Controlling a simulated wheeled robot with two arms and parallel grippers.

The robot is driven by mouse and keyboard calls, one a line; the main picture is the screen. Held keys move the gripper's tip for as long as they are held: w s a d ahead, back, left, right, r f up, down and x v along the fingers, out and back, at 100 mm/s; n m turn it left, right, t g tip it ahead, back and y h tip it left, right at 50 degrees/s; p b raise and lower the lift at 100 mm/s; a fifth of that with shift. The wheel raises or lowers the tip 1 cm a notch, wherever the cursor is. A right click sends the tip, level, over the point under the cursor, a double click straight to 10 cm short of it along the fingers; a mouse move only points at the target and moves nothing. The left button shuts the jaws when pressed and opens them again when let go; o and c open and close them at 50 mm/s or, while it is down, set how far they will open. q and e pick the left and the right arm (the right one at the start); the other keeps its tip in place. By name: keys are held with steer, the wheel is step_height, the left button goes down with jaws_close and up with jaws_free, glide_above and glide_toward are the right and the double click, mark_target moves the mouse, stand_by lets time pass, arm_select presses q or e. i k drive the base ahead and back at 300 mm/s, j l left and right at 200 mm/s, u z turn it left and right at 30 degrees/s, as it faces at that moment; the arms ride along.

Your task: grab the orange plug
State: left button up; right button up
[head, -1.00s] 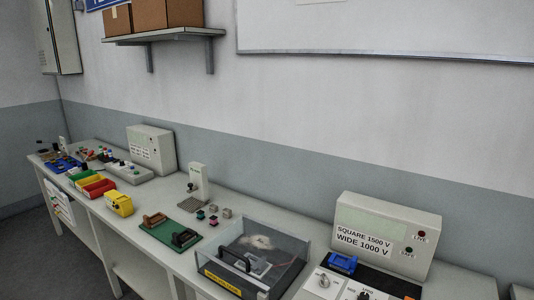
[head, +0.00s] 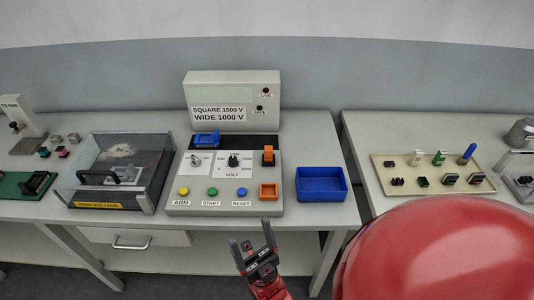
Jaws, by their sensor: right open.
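The orange plug (head: 268,155) stands upright on the right part of the grey control panel, on its dark strip. My right gripper (head: 255,246) is open and empty, in front of the table's front edge, below and slightly left of the plug in the picture. It is well apart from the plug. My left gripper is not in view.
A blue bin (head: 322,196) stands right of the control panel (head: 225,206). A clear-lidded high-voltage box (head: 148,205) stands left. A beige tray (head: 385,180) with connectors lies on the right table. A gap separates the tables.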

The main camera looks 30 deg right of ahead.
mark_target(268, 149)
steer(key=i+j+z, duration=0.1)
steer(key=j+z, duration=0.3)
steer(key=i+j+z, duration=0.1)
steer(key=j+z, duration=0.7)
